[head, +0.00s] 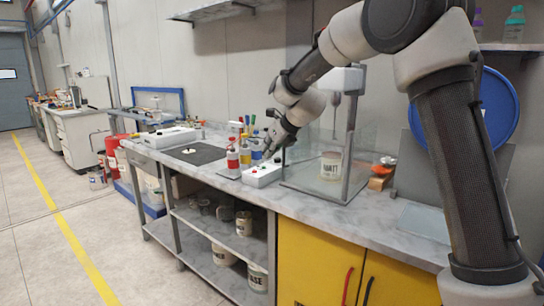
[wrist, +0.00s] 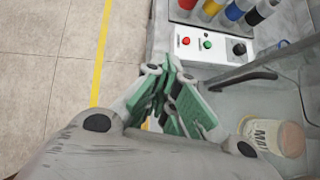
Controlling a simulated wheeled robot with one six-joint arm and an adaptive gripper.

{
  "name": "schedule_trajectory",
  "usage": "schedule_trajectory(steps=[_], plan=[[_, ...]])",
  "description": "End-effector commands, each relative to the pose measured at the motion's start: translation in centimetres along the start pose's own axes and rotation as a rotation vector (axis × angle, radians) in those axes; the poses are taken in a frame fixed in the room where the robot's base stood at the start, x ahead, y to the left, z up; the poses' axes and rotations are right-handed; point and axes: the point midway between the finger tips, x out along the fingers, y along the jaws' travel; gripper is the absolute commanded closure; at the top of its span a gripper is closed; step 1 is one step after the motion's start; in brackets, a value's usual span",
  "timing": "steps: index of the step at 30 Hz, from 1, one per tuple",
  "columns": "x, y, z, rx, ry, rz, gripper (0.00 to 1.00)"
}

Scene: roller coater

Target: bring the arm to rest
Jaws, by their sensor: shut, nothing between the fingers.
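My arm reaches in from the right in the head view and bends down over the bench. My gripper (head: 268,154) is just above and behind a white control box (head: 262,175) on the marble-look bench top. In the wrist view my gripper (wrist: 168,78) has its green-padded fingers together with nothing between them. The control box (wrist: 213,45), with a red button, a green button and a black knob, lies just beyond the fingertips there. I cannot tell how large the gap to the box is.
A clear-walled booth (head: 318,150) holding a labelled tin (head: 331,166) stands close right of my gripper. Coloured bottles (head: 245,152) stand close left. A blue round lid (head: 489,110) is on the wall behind my arm.

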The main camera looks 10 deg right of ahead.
Motion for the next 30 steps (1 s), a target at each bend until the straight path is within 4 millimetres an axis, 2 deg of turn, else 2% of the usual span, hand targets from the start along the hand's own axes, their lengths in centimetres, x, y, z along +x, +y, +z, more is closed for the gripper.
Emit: schedule_trajectory(steps=[3,8,11,14,17,20,23,26,30], plan=[[-1.2,1.2,0.6,-0.003,-0.001,0.001,1.00],[-1.9,1.9,0.9,-0.026,0.000,0.001,1.00],[-2.0,2.1,0.7,-0.151,0.008,0.006,1.00],[-2.0,2.5,-0.5,-0.417,0.047,0.033,1.00],[-1.7,3.2,-4.8,-0.776,0.139,0.114,1.00],[-3.8,3.9,-9.2,-1.156,0.205,0.223,1.00],[-7.8,3.9,-13.4,-1.524,0.242,0.345,1.00],[-13.3,3.5,-18.0,-1.879,0.255,0.477,1.00],[-22.3,3.2,-25.2,-2.311,0.247,0.665,1.00]])
